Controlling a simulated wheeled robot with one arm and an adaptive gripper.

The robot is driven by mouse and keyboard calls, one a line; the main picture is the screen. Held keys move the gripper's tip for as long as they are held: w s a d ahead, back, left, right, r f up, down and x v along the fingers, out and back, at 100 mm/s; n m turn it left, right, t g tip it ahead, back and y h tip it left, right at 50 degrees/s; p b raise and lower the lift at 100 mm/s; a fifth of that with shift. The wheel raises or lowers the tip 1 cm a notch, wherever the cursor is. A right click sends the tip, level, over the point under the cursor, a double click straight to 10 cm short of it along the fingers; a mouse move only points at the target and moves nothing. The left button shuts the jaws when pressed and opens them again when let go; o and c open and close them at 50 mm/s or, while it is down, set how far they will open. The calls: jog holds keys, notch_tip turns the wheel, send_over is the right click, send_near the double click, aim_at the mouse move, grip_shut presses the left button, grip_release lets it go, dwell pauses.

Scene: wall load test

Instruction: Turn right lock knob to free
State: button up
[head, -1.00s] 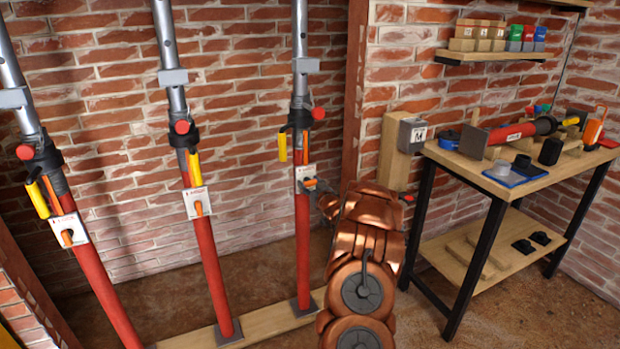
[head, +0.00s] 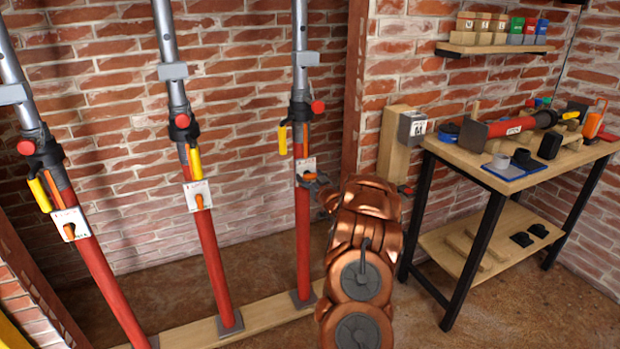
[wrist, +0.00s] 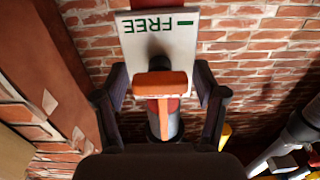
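The right prop's white lock plate (head: 306,165) sits partway up the red tube (head: 303,235). In the wrist view the plate (wrist: 158,20) appears upside down, with green "FREE" lettering and a green mark. The orange lock knob (wrist: 160,84) stands out in front of it, with a dark hub behind. My gripper (wrist: 160,92) is open, one finger on each side of the knob, with a visible gap on both sides. In the head view my gripper (head: 314,180) covers most of the knob. I cannot tell exactly which mark the knob points at.
Two similar props with plates stand to the left, a middle one (head: 203,240) and a left one (head: 100,280). A workbench (head: 530,180) with tools stands at right, beside a wooden post with a grey box (head: 411,130). Brick wall lies behind.

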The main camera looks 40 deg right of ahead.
jog(key=shift+o, duration=0.3)
jog(key=shift+s, duration=0.1)
jog(key=v, duration=1.2)
dwell(0.8)
